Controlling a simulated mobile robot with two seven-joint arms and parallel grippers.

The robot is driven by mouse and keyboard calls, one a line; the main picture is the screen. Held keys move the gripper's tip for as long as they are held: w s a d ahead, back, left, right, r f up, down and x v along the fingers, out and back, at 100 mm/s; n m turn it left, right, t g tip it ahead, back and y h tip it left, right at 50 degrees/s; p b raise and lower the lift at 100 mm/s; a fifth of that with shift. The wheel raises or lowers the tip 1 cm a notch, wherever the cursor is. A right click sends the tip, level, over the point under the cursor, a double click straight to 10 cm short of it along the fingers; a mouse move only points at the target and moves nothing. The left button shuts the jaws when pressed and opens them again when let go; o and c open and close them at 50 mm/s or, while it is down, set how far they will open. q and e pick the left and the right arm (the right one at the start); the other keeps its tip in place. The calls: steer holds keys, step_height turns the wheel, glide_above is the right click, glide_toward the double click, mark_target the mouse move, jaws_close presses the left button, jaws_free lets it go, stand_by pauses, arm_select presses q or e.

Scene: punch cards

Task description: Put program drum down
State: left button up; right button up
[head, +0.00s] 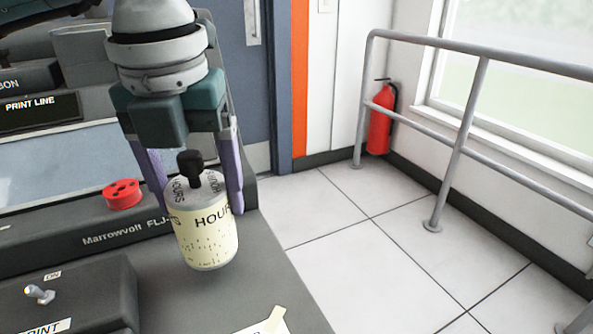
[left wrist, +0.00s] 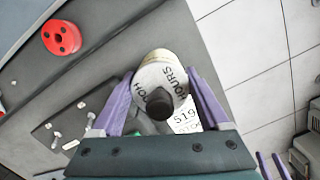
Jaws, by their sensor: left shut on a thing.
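The program drum (head: 208,245) is a cream cylinder with HOURS lettering, punched holes and a black knob on top. My left gripper (head: 198,195) is shut on it, one purple finger on each side. The drum looks upright, over the grey desk top near its right edge; I cannot tell whether its base touches the surface. In the left wrist view the drum (left wrist: 160,75) is seen from above between the purple fingers. My right gripper is not clearly seen in the head view.
A red spool-like part (head: 123,194) sits on the machine ledge. A switch box (head: 70,295) stands at front left. A paper card (head: 268,322) lies at the desk's front. The floor, railing (head: 460,140) and fire extinguisher (head: 380,120) are to the right.

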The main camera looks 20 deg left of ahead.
mark_target(187, 157)
arm_select(q)
steer(key=shift+f, duration=1.55)
steer(key=shift+f+b, duration=0.15)
steer(key=shift+b, duration=0.25)
steer(key=o, duration=1.6)
steer(key=shift+r+p, duration=0.3)
steer(key=shift+r, duration=0.1)
steer(key=r, duration=0.3)
steer(key=s+r+p, duration=0.1)
steer(key=r, duration=0.3)
steer(key=r+p, duration=0.1)
steer(key=r, duration=0.3)
steer(key=shift+s+d+r, duration=0.15)
steer(key=shift+d+r, duration=0.1)
steer(key=shift+d, duration=0.1)
